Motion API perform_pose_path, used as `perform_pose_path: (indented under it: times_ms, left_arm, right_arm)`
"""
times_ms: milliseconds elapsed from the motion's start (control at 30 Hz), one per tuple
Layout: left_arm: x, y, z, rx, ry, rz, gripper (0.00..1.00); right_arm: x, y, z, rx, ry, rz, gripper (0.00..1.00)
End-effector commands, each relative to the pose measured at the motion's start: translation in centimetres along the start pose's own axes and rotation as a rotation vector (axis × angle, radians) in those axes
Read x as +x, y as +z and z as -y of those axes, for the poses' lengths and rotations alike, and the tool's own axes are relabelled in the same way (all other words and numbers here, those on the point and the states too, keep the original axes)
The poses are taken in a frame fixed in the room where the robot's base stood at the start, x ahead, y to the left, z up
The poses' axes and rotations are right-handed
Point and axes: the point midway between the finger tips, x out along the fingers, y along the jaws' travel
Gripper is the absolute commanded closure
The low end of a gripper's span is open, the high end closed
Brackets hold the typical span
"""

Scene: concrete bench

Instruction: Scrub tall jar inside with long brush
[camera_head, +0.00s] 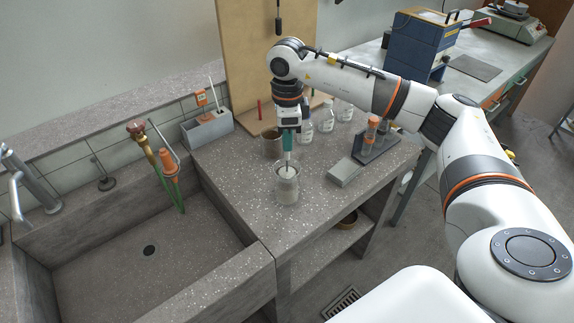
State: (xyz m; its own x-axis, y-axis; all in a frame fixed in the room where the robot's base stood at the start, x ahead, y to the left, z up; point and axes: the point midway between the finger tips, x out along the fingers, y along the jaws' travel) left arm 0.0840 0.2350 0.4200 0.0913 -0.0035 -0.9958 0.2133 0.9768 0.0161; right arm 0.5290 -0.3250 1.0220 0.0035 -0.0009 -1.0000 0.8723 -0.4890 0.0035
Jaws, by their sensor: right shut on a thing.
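A clear glass jar (286,191) stands upright on the speckled concrete bench, right of the sink. It has a whitish look inside. My right gripper (287,130) points straight down above the jar, shut on the teal handle of the brush (288,142). The brush hangs upright, and its pale lower end goes down into the jar's mouth. How deep the brush head sits is hard to tell through the glass. My left gripper does not show.
A concrete sink (150,250) fills the left. Behind the jar stand a brown pot (271,142) and several clear bottles (326,118). Bench surface in front of the jar is clear.

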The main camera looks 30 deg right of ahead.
Motion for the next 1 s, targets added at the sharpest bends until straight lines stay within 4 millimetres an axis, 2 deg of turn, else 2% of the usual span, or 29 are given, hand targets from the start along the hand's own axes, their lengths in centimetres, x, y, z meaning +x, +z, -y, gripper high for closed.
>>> perform_pose_path:
  times_ms: [33, 100, 233, 367, 733, 833, 1000]
  left_arm:
    - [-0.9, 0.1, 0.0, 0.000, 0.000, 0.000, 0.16]
    - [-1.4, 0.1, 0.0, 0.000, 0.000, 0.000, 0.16]
    - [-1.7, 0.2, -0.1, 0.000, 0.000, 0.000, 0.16]
    - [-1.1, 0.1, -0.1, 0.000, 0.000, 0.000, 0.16]
    - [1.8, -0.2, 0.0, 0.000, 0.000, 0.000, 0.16]
    - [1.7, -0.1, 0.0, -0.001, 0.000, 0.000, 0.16]
    - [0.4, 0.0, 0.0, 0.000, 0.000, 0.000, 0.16]
  right_arm:
    - [-1.2, 0.0, 0.0, 0.000, 0.001, -0.001, 0.99]
    - [-2.0, 0.0, 0.0, 0.000, 0.001, -0.001, 0.99]
    - [-2.6, 0.0, 0.0, -0.001, 0.000, 0.000, 0.99]
    - [-1.9, 0.0, 0.0, -0.001, -0.001, 0.001, 0.99]
    - [2.1, 0.0, 0.0, 0.000, 0.000, 0.000, 0.99]
    - [2.0, 0.0, 0.0, 0.000, 0.000, -0.001, 0.99]
    - [0.3, 0.0, 0.0, 0.000, 0.001, -0.001, 0.99]
